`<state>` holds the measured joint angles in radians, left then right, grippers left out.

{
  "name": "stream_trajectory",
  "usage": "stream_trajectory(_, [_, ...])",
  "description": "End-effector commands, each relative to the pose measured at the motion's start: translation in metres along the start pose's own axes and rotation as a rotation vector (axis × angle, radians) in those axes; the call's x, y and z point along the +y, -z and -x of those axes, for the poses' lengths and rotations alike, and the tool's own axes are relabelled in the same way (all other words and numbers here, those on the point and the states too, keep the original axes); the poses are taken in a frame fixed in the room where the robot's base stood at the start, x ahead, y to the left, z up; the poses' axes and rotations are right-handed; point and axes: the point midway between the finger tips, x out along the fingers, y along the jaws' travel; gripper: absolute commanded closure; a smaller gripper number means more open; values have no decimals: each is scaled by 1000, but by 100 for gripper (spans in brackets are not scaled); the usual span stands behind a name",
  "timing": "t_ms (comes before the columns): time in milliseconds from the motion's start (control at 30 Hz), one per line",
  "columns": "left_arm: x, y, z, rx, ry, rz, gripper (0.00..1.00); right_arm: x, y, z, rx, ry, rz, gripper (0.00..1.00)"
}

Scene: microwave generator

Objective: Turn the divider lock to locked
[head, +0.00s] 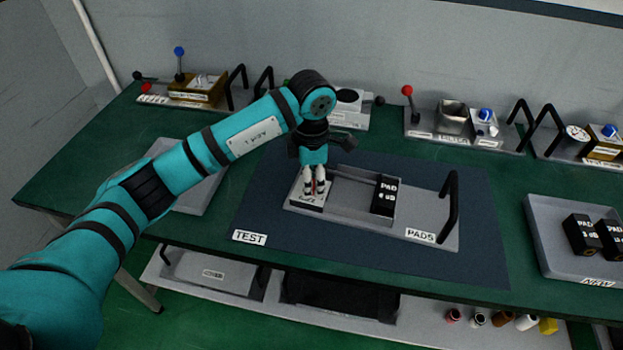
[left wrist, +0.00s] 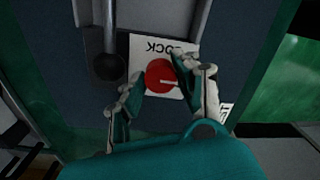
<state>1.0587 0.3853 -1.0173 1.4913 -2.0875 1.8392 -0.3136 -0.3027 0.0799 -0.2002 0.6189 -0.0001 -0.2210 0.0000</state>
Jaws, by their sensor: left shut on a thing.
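The divider lock is a round red knob (left wrist: 160,76) with a white pointer line, on a white plate (left wrist: 143,48) marked LOCK, upside down in the left wrist view. The pointer line points right in that view. My left gripper (head: 315,188) reaches down onto the lock plate at the left end of the grey PADS module (head: 433,212). In the left wrist view its fingers (left wrist: 160,84) are shut on the red knob, one on each side. In the head view the fingers hide most of the knob. My right gripper is in neither view.
A black pad block (head: 384,196) sits in the module's channel, with a black handle (head: 450,205) to its right. A grey tray (head: 560,262) with black blocks is at right. Levered modules (head: 465,125) line the back. The dark mat (head: 350,258) in front is clear.

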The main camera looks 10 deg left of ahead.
Motion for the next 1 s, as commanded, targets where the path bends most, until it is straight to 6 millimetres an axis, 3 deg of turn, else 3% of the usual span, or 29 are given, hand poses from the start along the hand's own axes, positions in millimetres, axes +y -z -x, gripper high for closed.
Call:
stream_trajectory(467, [1, 0, -1, -2, -2, 139, 100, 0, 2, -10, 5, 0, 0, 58])
stream_trajectory(1000, [1, 0, -1, -3, -2, 631, 100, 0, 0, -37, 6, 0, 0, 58])
